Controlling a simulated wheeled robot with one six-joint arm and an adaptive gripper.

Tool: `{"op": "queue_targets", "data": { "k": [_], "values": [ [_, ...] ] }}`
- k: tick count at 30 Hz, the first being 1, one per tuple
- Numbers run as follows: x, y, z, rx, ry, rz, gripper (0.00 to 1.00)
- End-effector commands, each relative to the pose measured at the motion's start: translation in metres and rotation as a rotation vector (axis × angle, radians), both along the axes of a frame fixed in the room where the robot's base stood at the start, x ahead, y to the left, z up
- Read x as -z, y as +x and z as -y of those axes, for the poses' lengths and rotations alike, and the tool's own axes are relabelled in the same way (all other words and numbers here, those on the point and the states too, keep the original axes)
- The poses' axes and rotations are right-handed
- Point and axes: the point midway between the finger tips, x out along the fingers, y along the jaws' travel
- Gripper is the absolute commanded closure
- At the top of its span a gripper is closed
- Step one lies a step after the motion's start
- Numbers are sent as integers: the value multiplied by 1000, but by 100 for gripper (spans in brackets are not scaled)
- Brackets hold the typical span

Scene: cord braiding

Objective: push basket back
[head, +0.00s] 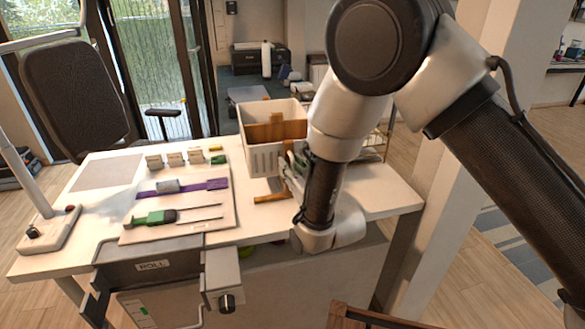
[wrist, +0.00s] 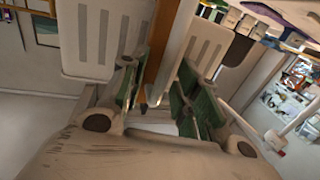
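The white slotted basket (head: 262,160) stands at the back right of the white table, with brown wooden pieces (head: 275,130) in or across it. My gripper (head: 287,168) is low at the basket's front right side, partly hidden behind my own arm. In the wrist view the gripper (wrist: 157,72) has its green-padded fingers apart. A brown wooden strip (wrist: 160,45) shows between or just beyond them, with the pale slotted basket wall (wrist: 92,35) close by. I cannot tell whether the fingers touch the strip or the wall.
A board (head: 190,222) with a green-handled tool (head: 155,217), a purple strap (head: 215,184) and small blocks (head: 175,158) lies left of the basket. A wooden piece (head: 270,198) lies in front. A drawer unit (head: 150,266) is below, a chair (head: 75,95) behind left.

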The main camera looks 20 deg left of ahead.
Motion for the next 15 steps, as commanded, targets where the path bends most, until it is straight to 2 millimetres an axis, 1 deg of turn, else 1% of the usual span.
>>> {"op": "queue_targets", "data": {
  "k": [1,2,6,7,15],
  "values": [
    [0,0,0,0,0,0,68],
    [0,0,0,0,0,0,72],
    [0,0,0,0,0,0,97],
    [0,0,0,0,0,0,100],
    [0,0,-1,-3,1,1,100]
  ]
}}
